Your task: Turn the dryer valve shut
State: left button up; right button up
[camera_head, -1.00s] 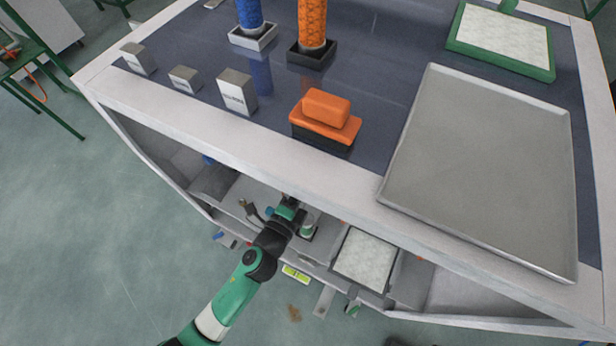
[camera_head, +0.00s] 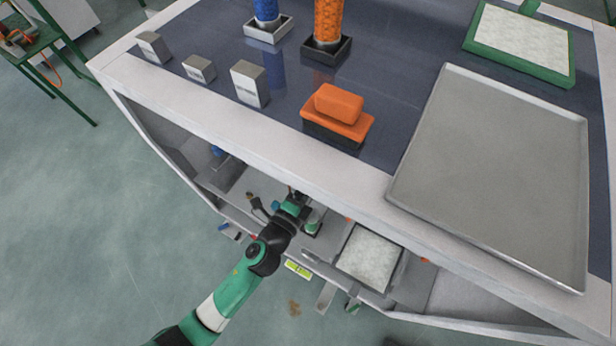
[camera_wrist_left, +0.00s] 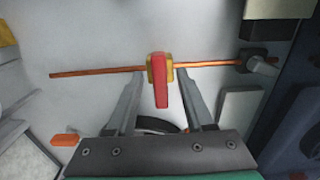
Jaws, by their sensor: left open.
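The dryer valve shows in the left wrist view as a red handle (camera_wrist_left: 161,81) on a brass-yellow body (camera_wrist_left: 152,68), set on a thin copper pipe (camera_wrist_left: 95,72). The handle stands across the pipe, pointing down the picture. My left gripper (camera_wrist_left: 161,82) is open, with one finger on each side of the handle and a gap on both sides. In the head view my left arm reaches into the cabinet below the bench top, and the left gripper (camera_head: 292,200) is partly hidden by the bench edge. The valve cannot be made out there. My right gripper is not in view.
The bench top edge (camera_head: 270,133) overhangs the lower shelf. A white-filled tray (camera_head: 369,257) lies on that shelf to the right of my left arm. In the wrist view, a dark fitting (camera_wrist_left: 250,60) sits at the pipe's right end.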

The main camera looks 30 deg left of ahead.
pick_arm(q)
jog(key=s+b, duration=0.1)
jog(key=s, duration=1)
jog(key=shift+s, duration=0.15)
